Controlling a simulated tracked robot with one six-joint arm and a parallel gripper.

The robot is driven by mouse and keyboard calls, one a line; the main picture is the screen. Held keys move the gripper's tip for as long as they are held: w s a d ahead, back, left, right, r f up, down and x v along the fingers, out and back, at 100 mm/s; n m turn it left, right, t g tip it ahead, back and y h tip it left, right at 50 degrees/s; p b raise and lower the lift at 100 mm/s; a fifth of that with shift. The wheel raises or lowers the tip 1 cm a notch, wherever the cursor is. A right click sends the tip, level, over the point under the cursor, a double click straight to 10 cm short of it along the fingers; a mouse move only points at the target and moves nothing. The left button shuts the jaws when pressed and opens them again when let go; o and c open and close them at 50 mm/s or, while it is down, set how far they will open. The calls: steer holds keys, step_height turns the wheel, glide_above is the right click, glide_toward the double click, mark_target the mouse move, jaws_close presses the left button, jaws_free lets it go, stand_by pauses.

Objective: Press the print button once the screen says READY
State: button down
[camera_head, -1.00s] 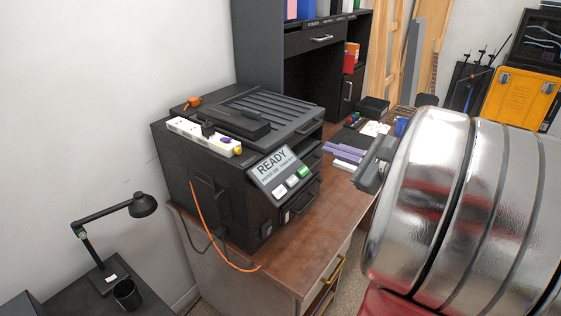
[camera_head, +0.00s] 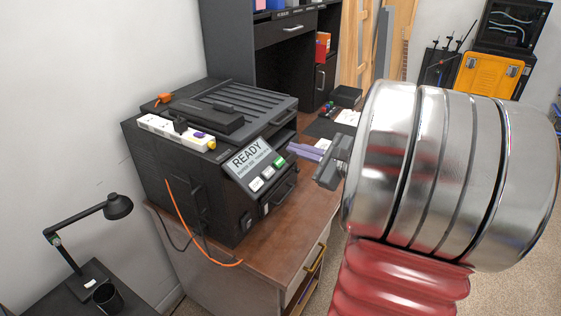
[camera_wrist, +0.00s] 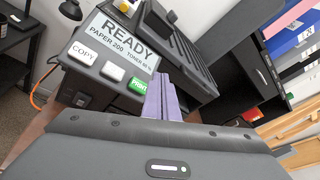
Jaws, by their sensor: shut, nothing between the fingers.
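The black printer (camera_head: 185,190) stands on the wooden desk at left of centre in the head view. Its tilted screen (camera_head: 250,156) reads READY, and in the wrist view the screen (camera_wrist: 122,43) also shows a paper count and toner level. The green print button (camera_head: 280,162) is at the panel's right end, beside two pale buttons.
A white power strip (camera_head: 175,130) sits on the printer's top edge. An orange cable (camera_head: 190,222) hangs at its side. A desk lamp (camera_head: 117,207) stands lower left.

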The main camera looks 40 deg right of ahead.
mark_target(279, 162)
steer(key=shift+w+a+f, duration=0.2)
steer(key=shift+w+f, duration=0.3)
steer(key=shift+f, duration=0.3)
steer(key=shift+w+a+f, duration=0.2)
steer(key=shift+w+f, duration=0.3)
steer(key=shift+f, duration=0.25)
